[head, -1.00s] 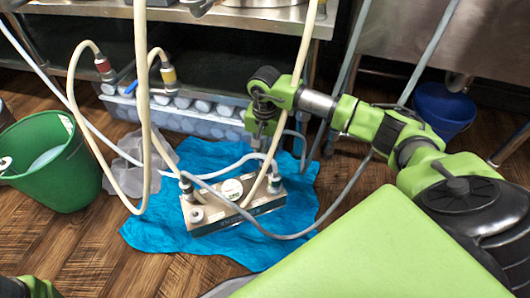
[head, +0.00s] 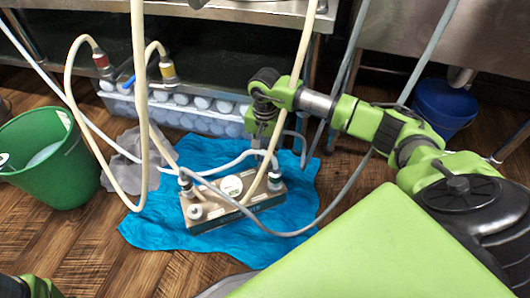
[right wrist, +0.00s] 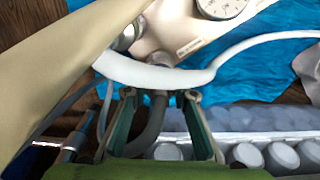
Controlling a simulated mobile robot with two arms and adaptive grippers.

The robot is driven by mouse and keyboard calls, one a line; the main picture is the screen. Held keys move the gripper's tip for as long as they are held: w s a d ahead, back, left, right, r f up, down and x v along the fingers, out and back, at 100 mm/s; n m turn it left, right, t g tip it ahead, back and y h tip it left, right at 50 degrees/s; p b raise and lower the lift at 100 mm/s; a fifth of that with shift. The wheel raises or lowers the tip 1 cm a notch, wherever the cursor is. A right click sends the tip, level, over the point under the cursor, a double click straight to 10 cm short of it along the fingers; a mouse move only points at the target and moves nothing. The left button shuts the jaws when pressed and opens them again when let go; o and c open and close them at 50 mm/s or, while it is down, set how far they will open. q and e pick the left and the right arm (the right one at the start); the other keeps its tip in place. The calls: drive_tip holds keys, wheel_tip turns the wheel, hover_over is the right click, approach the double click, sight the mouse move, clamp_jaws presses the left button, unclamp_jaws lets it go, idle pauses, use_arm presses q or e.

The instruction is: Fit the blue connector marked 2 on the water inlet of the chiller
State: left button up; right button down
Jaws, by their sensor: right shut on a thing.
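The chiller (head: 231,206) is a beige box with a round white dial and hose fittings on top, on a blue cloth. In the right wrist view its dial face (right wrist: 222,4) shows at the top. My right gripper (right wrist: 160,96) is at the chiller's far right fitting, shut around the end of a grey hose (right wrist: 150,133). A white hose (right wrist: 165,77) crosses just in front of the fingertips and partly hides that end. No blue band or number 2 can be made out, and I cannot tell whether the end is seated.
A cream hose (head: 258,170) hangs in front of the chiller. Another loops up to red (head: 102,62) and yellow (head: 168,71) connectors. A crate of white-capped bottles (head: 181,118) stands behind. A green bucket (head: 45,165) is left, a blue one (head: 443,105) back right.

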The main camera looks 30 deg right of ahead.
drive_tip(key=shift+f, duration=0.3)
drive_tip(key=c, duration=1.6)
unclamp_jaws()
